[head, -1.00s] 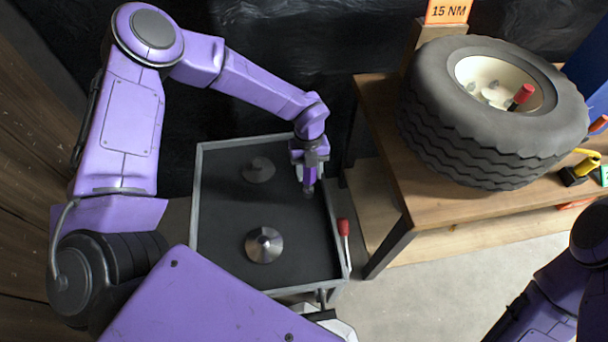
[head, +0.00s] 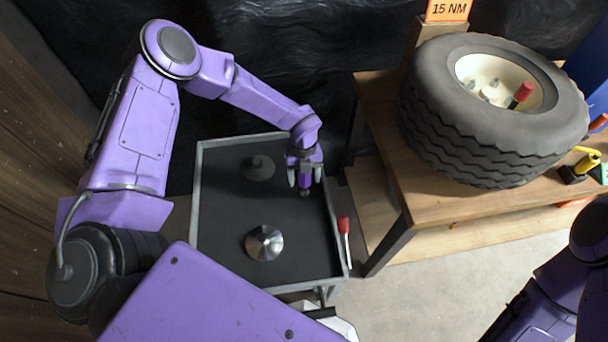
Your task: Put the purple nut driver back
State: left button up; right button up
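My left gripper (head: 304,180) is over the right part of the black cart tray (head: 220,225), near its right rim. Its two grey fingers stand on either side of a purple piece with a dark grey tip, which looks like the purple nut driver (head: 304,185). It points downward in the grip. Whether its tip touches the tray is unclear. A red-handled driver (head: 344,227) hangs at the outer right side of the cart. My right gripper is out of view; only part of that arm shows at the lower right.
A silver cone (head: 264,243) and a dark round piece (head: 258,167) are on the tray. To the right, a wooden bench (head: 420,190) bears a large tyre (head: 490,110), a red-handled tool (head: 521,94) in its hub, a 15 NM sign (head: 447,10) and a yellow tool (head: 578,168).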

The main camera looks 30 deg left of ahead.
pick_arm(q)
jog(key=r, duration=0.4)
jog(key=w+r, duration=0.1)
jog(key=r, duration=0.3)
jog(key=a+r, duration=0.1)
jog(key=r, duration=0.3)
jog(key=shift+w+r, duration=0.1)
jog(key=shift+w, duration=0.05)
